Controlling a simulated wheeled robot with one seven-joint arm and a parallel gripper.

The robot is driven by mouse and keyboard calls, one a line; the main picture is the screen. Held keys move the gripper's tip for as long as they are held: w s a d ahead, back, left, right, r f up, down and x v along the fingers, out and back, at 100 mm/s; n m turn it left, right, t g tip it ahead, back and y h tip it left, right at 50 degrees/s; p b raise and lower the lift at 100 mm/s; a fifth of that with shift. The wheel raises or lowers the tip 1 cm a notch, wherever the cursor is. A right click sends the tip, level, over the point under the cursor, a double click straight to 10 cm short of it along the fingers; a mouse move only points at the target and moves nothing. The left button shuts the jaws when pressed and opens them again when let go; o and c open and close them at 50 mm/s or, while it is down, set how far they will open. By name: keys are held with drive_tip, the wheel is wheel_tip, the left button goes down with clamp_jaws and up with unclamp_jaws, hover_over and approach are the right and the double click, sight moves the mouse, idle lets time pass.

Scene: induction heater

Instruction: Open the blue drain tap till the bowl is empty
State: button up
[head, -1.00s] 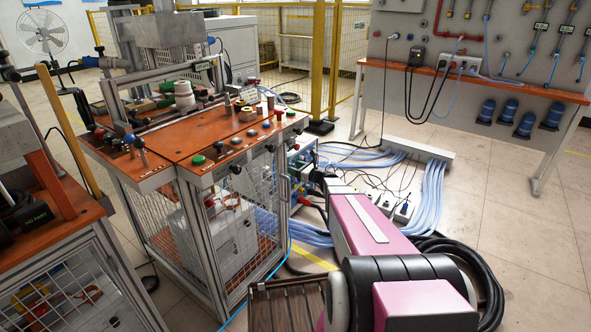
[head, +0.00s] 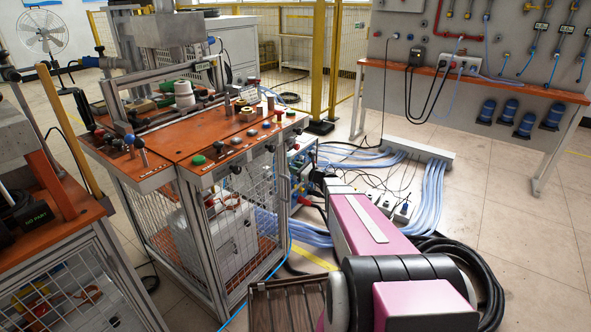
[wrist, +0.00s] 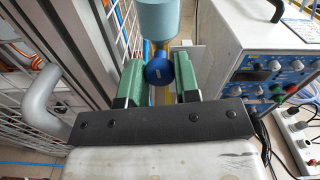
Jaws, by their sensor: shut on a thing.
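The blue drain tap (wrist: 160,70) is a round blue knob with a small pale mark, just below a light blue bowl (wrist: 158,18) in the wrist view. My gripper (wrist: 160,76) has green fingers, one on each side of the tap, and is shut on it. The bowl's upper part is cut off by the picture's top edge. I cannot tell its liquid level or whether anything drains. In the head view, my gripper, the tap and the bowl cannot be made out.
A metal frame post (wrist: 100,50) with wire mesh stands left of my gripper. An instrument box (wrist: 270,60) with knobs stands close on the right, with a white power strip (wrist: 300,135) beside it. In the head view, an orange-topped workbench (head: 170,165) stands left of my arm, and hoses (head: 430,195) lie on the floor.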

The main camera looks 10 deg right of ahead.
drive_tip(key=shift+n, duration=8.2)
drive_tip(key=o, duration=0.9)
drive_tip(key=v, duration=1.1)
drive_tip(key=shift+a, duration=0.1)
